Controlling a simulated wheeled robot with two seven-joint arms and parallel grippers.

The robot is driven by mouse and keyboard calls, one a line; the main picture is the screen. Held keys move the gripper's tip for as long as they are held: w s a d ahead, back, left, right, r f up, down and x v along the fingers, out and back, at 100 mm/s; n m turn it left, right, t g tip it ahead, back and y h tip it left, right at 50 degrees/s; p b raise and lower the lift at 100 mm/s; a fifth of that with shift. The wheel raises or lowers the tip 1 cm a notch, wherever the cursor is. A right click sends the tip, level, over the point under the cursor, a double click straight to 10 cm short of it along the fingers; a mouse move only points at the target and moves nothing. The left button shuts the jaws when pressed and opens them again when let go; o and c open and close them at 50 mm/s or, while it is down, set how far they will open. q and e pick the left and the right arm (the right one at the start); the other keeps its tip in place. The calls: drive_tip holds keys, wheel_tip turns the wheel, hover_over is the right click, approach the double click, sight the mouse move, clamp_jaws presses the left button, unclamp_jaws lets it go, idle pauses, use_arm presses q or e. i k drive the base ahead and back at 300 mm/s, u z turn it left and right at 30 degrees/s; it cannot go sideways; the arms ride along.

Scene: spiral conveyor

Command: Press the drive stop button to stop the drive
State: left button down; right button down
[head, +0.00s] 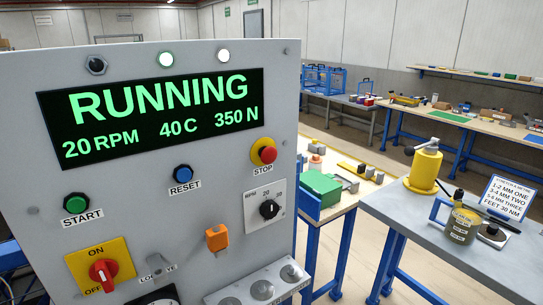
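The drive stop button (268,154) is a red mushroom button on a yellow collar, labelled STOP. It sits at the right side of the grey control panel (225,170), below the display. The display (160,110) reads RUNNING, 20 RPM, 40 C, 350 N in green. Neither of my grippers shows in the head view, and nothing covers the stop button.
The panel also carries a green START button (76,204), a blue RESET button (183,173), a red ON/OFF switch (103,272), an RPM knob (269,209) and an orange part (217,238). Workbenches (480,120) with tools stand behind at right.

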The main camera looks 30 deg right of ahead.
sight(269, 155)
drive_tip(key=u, duration=1.6)
drive_tip(key=k, duration=0.8)
drive_tip(key=z, duration=1.65)
drive_tip(key=i, duration=0.5)
drive_tip(key=u, duration=0.05)
